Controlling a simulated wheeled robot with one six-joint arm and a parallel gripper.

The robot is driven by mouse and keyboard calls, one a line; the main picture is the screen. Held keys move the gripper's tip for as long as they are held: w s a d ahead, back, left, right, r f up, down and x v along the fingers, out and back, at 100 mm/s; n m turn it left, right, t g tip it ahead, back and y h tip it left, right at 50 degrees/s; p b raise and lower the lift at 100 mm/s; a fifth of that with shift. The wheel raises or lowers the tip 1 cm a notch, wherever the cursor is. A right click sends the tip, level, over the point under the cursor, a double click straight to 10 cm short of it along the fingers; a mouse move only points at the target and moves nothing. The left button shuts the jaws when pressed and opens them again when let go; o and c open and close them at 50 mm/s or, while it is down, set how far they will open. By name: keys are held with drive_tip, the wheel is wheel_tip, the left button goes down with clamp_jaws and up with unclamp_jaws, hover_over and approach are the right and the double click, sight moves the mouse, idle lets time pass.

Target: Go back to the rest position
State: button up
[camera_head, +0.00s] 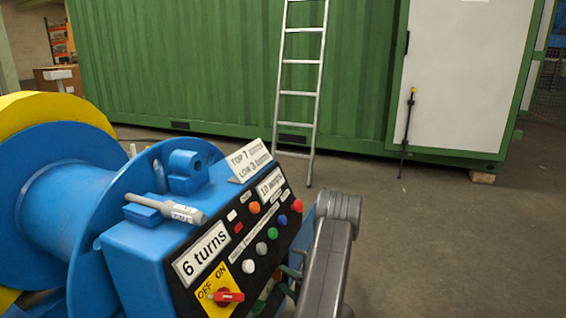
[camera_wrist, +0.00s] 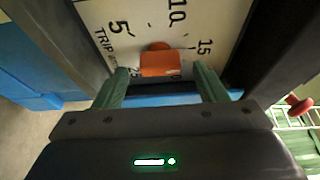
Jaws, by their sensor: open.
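My gripper (camera_wrist: 161,72) is open in the wrist view, with its two green fingers apart. An orange knob (camera_wrist: 160,63) on a white dial plate (camera_wrist: 115,15) marked 5, 10 and 15 shows between and just beyond the fingertips. I cannot tell whether the fingers touch it. In the head view my grey arm comes in at the bottom, and the green fingers (camera_head: 290,278) are partly visible at the right edge of the control panel (camera_head: 222,262). The panel's lower right part is hidden there.
The blue machine carries a large blue drum (camera_head: 45,205), a red rotary switch (camera_head: 228,296), coloured buttons and a grey cylindrical handle (camera_head: 180,212). A ladder (camera_head: 300,90) leans against a green container (camera_head: 220,70). The floor (camera_head: 440,240) to the right is clear.

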drive_tip(key=shift+r+p+x, duration=0.25)
drive_tip(key=shift+p+x, duration=0.15)
drive_tip(key=shift+x, duration=0.8)
drive_tip(key=shift+d+r+m+p, duration=0.1)
drive_tip(key=shift+m+p, duration=0.45)
drive_tip(key=shift+m, duration=0.15)
drive_tip(key=p+v, duration=0.2)
drive_tip(key=v, duration=1.2)
drive_tip(key=w+f+n+y+b, duration=0.2)
drive_tip(key=n+y+b, duration=0.1)
drive_tip(key=n, duration=0.5)
drive_tip(key=w+d+f+n+g+y+b, duration=0.1)
drive_tip(key=w+f+n+y+b, duration=0.1)
drive_tip(key=n+b, duration=0.3)
drive_tip(key=f+n, duration=0.1)
drive_tip(key=n, duration=0.2)
drive_tip(key=shift+w+d+n+g+y+b, duration=0.2)
drive_tip(key=shift+n+g+y+b, duration=0.1)
drive_tip(key=shift+n+y+b, duration=0.1)
drive_tip(key=shift+r, duration=0.15)
